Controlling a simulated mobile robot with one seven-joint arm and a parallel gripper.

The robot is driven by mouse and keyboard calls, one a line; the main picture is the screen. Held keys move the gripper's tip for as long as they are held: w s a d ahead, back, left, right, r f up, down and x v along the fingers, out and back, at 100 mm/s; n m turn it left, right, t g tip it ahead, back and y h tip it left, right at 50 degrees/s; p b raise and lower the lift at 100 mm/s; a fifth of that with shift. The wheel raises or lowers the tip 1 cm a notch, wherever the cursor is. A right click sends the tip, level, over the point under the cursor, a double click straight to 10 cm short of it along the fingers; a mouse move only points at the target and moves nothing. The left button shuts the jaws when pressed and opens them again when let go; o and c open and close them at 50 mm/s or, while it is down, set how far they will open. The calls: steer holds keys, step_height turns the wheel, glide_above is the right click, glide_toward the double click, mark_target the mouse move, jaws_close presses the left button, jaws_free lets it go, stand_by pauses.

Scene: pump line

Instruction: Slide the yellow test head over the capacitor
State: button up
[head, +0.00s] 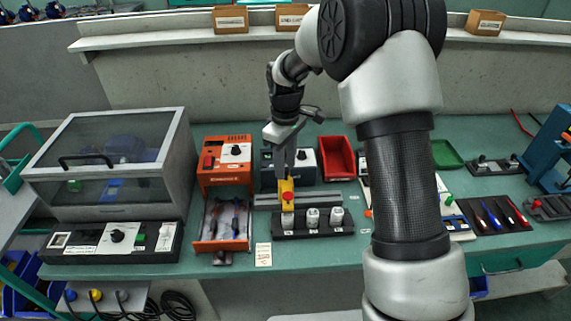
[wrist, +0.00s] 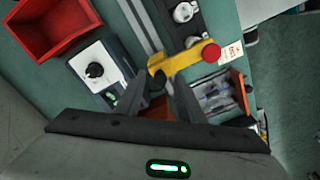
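The yellow test head (head: 287,193) has a red knob on top and sits on a metal rail (head: 325,199), at the left end of a black block (head: 300,233). It also shows in the wrist view (wrist: 182,64), reaching out over the block. Two pale capacitors (head: 312,217) (head: 336,215) stand upright in the block to its right. Anything directly under the test head is hidden. My gripper (head: 285,172) is at the rear of the test head. In the wrist view its fingertips (wrist: 156,80) lie on either side of the head's rear end; whether they press on it I cannot tell.
An orange unit with an open drawer (head: 222,222) stands left of the block. A dial box (head: 304,165) and a red bin (head: 336,158) stand behind the rail. A clear-lidded case (head: 115,160) fills the left. A paper tag (head: 263,254) lies at the front edge.

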steer(key=shift+f, duration=0.1)
jaws_close()
steer(key=d, duration=0.7)
jaws_free()
step_height(320, 180, up, 18)
steer(key=p, duration=0.1)
steer(key=shift+f+p, duration=0.25)
steer(key=shift+p, duration=0.05)
stand_by(0.3)
